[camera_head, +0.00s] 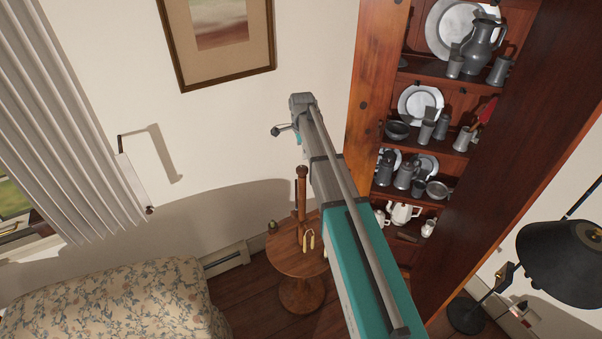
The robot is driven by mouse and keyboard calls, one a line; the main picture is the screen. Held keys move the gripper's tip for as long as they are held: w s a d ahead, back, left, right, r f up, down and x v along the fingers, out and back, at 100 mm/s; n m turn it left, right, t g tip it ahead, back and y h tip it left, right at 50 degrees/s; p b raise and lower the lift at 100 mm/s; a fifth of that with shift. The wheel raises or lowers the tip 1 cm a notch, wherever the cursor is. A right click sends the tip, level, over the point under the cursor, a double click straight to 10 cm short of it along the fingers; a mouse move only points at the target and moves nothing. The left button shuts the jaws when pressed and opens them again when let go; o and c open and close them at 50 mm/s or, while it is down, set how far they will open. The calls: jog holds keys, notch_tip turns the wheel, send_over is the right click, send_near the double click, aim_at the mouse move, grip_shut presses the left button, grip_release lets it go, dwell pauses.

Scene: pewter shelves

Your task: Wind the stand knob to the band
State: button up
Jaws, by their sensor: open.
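A round wooden stand (292,262) with a pedestal foot stands on the floor near the wall, left of the shelves. A dark upright post rises from its top and ends in a rounded wooden knob (301,171). Pale yellow candle-like pieces (308,241) hang beside the post. No band is clear at this size. My arm reaches up from the bottom right and covers part of the stand's right side. My gripper (280,130) shows small and dark at the arm's far end, above and left of the knob, apart from it. It is open and looks empty; its fingers are partly hidden.
Tall wooden shelves (377,75) with pewter plates and jugs stand close on the right. A black lamp (567,262) stands at far right. A flowered seat (115,305) fills the lower left. A small green item (273,226) sits on the stand's left edge.

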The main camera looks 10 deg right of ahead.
aim_at(302, 168)
jog(key=shift+f+b, duration=4.15)
jog(key=shift+f, duration=0.35)
jog(key=c, duration=1.1)
jog(key=shift+a, duration=0.25)
jog(key=shift+c, duration=0.2)
jog(key=shift+d, duration=0.25)
jog(key=shift+n, duration=0.5)
